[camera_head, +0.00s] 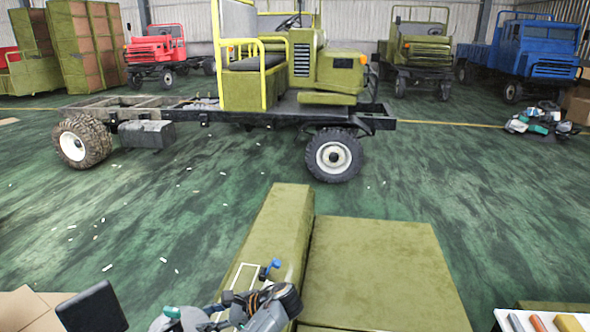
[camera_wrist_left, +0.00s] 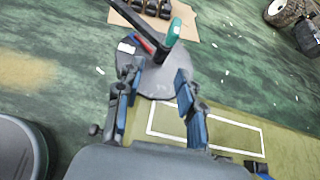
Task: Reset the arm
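The task names only the arm. My left gripper (camera_head: 228,306) shows at the bottom of the head view, partly cut off, beside the low green box with a white outline. In the left wrist view its two blue-padded fingers (camera_wrist_left: 157,88) stand apart with nothing held between them. My right arm and gripper are not in view.
Green boxes (camera_head: 375,270) lie close in front. A truck chassis (camera_head: 215,112) with a green cab stands further off. A black panel (camera_head: 91,307) and cardboard (camera_head: 22,310) are at the lower left. A white tray (camera_head: 506,320) is at the lower right. Open floor lies between.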

